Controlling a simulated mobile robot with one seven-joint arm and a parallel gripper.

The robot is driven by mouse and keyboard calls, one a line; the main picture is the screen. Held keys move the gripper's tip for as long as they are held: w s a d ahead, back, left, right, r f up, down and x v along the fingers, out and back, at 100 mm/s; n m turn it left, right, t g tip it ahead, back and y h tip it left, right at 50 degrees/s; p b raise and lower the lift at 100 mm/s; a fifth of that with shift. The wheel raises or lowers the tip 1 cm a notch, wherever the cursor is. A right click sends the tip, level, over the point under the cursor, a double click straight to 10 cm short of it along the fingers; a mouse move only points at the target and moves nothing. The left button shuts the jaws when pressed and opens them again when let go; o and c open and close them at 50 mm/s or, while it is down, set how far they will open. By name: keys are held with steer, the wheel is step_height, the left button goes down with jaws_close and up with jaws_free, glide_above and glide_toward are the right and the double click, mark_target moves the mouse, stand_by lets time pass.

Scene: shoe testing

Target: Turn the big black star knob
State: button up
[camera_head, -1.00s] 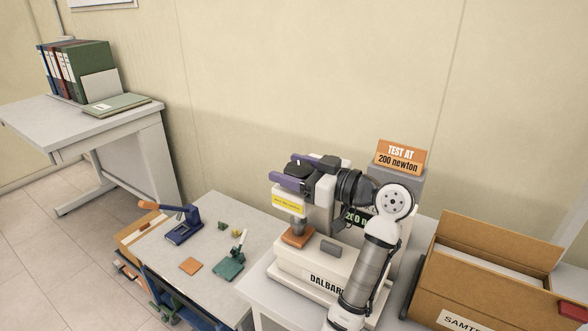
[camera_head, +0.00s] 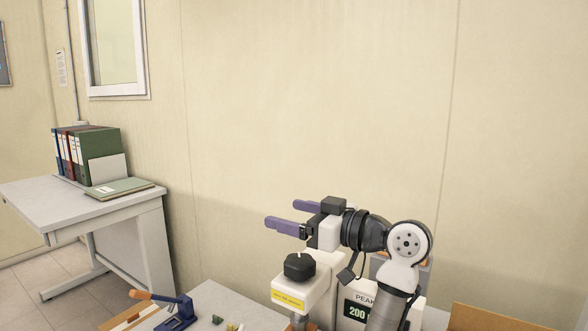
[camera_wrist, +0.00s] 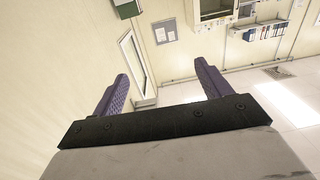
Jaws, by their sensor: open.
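The big black star knob (camera_head: 299,266) sits on top of the white testing machine's head (camera_head: 305,288), above a yellow label. A thin pale mark shows on the knob's top. My gripper (camera_head: 276,217) is open and empty, its two purple fingers pointing left. It is above the knob and apart from it. In the wrist view my gripper (camera_wrist: 162,90) shows both fingers spread with nothing between them; the knob is not in that view.
The machine's display (camera_head: 362,312) is partly behind my arm. A grey desk (camera_head: 100,215) with binders (camera_head: 90,150) stands at the left. A blue tool with an orange handle (camera_head: 175,312) is at the lower left. A cardboard box (camera_head: 495,318) is at the lower right.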

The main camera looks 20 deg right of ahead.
step_height(320, 180, up, 10)
steer(key=b, duration=0.1)
stand_by(0.4)
